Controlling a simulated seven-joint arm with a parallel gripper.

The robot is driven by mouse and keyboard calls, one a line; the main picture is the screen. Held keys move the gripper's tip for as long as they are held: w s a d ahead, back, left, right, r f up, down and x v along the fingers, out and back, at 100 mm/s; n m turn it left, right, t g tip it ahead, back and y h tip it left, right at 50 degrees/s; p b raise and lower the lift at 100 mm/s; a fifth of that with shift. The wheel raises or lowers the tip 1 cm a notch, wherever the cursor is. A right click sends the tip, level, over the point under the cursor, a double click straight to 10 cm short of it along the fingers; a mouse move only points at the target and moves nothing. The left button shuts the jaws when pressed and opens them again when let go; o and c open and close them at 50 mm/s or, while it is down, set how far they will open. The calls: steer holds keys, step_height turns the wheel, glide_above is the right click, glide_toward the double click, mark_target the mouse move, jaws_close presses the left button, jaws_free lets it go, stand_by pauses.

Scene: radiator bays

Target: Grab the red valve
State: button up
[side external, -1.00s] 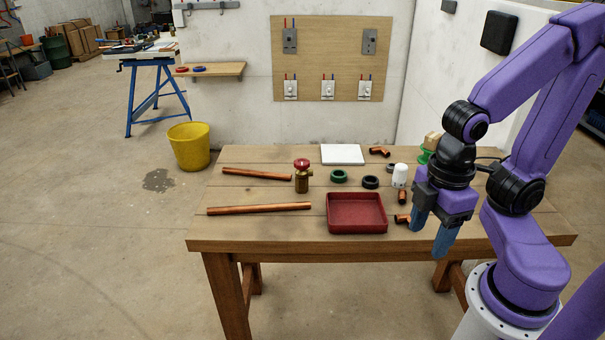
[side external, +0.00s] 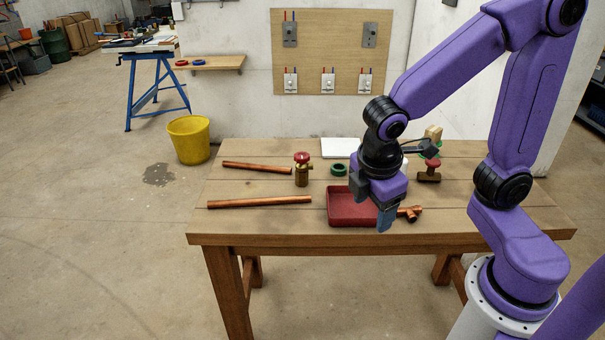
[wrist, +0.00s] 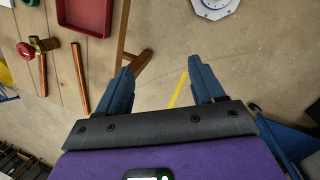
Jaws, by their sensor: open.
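A brass valve with a red handwheel (side external: 302,170) stands upright on the wooden table, behind and left of the red tray (side external: 345,207). It also shows at the left of the wrist view (wrist: 36,47).
Two copper pipes (side external: 258,202) lie on the table left of the tray. A green ring (side external: 338,169) and white plate (side external: 341,147) are behind the tray. A copper tee (side external: 410,213) lies right of the tray.

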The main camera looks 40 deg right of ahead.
steer(key=w+a+f+n+h, duration=0.1)
steer(key=w+f+n+h, duration=0.15)
steer(key=w, duration=0.85)
steer(key=n+t+h, duration=0.3)
steer(key=n+h, duration=0.2)
steer(key=h, duration=0.3)
glide_toward(298, 174)
steer(key=x, duration=0.9)
steer(key=shift+w+a, duration=0.1)
steer(key=shift+s+x, duration=0.15)
steer(key=shift+x, duration=1.25)
steer(key=shift+s+x, duration=0.15)
steer(key=shift+x, duration=1.25)
steer(key=shift+f, duration=0.15)
steer(key=c, duration=1.1)
jaws_close()
